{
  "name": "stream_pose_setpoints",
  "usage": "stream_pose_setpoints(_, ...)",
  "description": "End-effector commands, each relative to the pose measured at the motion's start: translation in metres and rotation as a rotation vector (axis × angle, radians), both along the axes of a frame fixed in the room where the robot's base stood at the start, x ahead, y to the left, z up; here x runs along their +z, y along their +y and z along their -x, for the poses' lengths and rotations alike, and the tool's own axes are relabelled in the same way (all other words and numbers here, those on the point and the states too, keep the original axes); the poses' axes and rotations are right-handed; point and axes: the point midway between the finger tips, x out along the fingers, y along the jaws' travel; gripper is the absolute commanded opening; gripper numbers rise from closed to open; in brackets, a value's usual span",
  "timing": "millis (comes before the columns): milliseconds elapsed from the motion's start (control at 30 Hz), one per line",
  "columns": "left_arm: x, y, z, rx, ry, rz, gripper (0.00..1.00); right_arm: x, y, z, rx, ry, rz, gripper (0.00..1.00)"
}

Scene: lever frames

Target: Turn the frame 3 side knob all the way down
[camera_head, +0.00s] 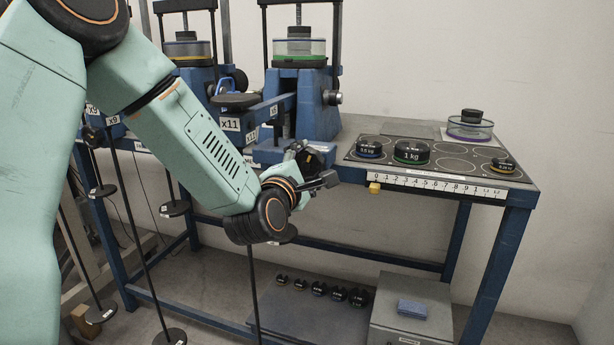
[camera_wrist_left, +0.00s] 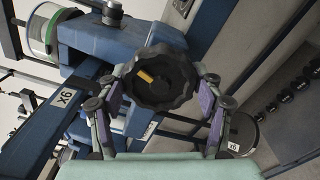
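The frame at the right of the rack is a blue lever frame (camera_head: 305,105) with a clear container on top. In the left wrist view, a black scalloped knob (camera_wrist_left: 160,78) with a yellow mark faces me on the blue frame's side. My left gripper (camera_head: 318,165) is in front of this frame's lower part. Its fingers also show in the wrist view (camera_wrist_left: 158,92), spread on either side of the knob; I cannot tell whether they touch its rim. In the head view the gripper and arm partly hide the knob. My right gripper is out of view.
A blue bench carries a dark panel (camera_head: 440,160) with round weights and a numbered strip (camera_head: 440,186). A second blue frame (camera_head: 190,85) stands to the left. Weights hang on rods below the bench. A grey box (camera_head: 410,310) and several small weights are near the floor.

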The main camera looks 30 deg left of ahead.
Motion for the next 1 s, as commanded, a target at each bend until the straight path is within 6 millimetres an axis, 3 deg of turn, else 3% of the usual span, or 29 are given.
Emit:
stream_pose_setpoints(200, 0.005, 0.001, -0.002, 0.003, -0.009, -0.012, 0.84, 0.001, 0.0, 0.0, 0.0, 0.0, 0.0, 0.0)
stream_pose_setpoints(533, 0.002, 0.001, 0.0, 0.001, -0.003, -0.011, 0.85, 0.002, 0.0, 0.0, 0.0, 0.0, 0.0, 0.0)
stream_pose_setpoints(1000, 0.002, -0.01, 0.045, 0.002, -0.002, -0.009, 0.85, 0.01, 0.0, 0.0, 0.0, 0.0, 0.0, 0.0)
